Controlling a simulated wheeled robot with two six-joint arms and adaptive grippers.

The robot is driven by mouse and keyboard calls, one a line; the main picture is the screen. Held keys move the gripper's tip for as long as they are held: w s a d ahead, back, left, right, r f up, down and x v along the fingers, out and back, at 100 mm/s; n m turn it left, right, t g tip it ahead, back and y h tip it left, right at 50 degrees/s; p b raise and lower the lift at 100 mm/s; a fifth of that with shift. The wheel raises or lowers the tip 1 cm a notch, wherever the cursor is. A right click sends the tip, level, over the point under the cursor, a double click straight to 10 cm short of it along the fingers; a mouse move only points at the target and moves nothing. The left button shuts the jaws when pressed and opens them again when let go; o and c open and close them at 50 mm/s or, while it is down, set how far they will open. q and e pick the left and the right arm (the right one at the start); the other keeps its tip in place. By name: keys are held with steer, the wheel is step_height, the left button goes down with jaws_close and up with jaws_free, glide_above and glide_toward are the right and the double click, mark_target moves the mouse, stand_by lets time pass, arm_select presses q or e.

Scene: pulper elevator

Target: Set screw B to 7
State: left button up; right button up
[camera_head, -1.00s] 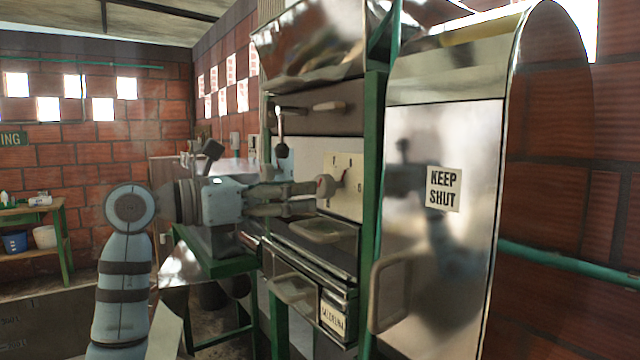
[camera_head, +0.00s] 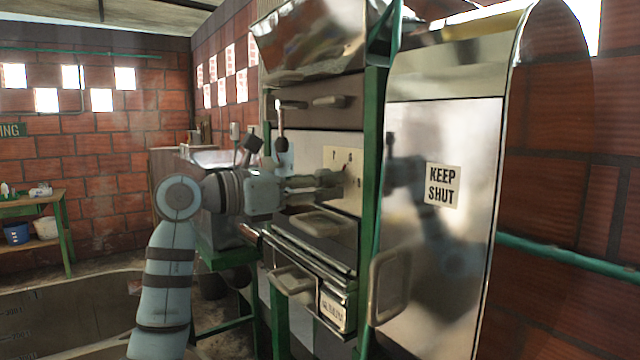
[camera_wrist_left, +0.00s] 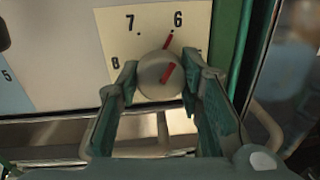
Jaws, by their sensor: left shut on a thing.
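In the left wrist view a round grey knob (camera_wrist_left: 157,78) with a red pointer line sits on a cream dial plate (camera_wrist_left: 112,25) marked 7, 6 and 8. The red line points up and slightly right, close to the 6 and its dot. My left gripper (camera_wrist_left: 160,82) has its fingers on both sides of the knob and is shut on it. In the head view the left gripper (camera_head: 340,183) reaches the dial plate (camera_head: 349,160) on the machine's front; the knob is mostly hidden there by the fingers. My right gripper is not in view.
A green post (camera_head: 372,170) stands just right of the dial. A shiny metal door (camera_head: 470,255) with a KEEP SHUT label is further right. A handle (camera_head: 320,223) juts out below the dial. A blue plate marked 5 (camera_wrist_left: 12,95) is at left.

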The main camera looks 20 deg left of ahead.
arm_select(q)
steer(key=n+p, duration=0.5)
steer(key=n, duration=0.1)
steer(key=shift+d+r+n+t, duration=0.1)
steer(key=shift+r+n+t, duration=0.05)
steer(key=shift+n+t, duration=0.2)
steer(key=n+p, duration=0.4)
steer(key=shift+s+n, duration=0.1)
steer(key=shift+n, duration=0.25)
steer(key=shift+n+t+p, duration=0.25)
steer(key=shift+n+p, duration=0.25)
steer(key=shift+p, duration=0.1)
steer(key=o, duration=1.2)
steer(key=shift+c, duration=0.2)
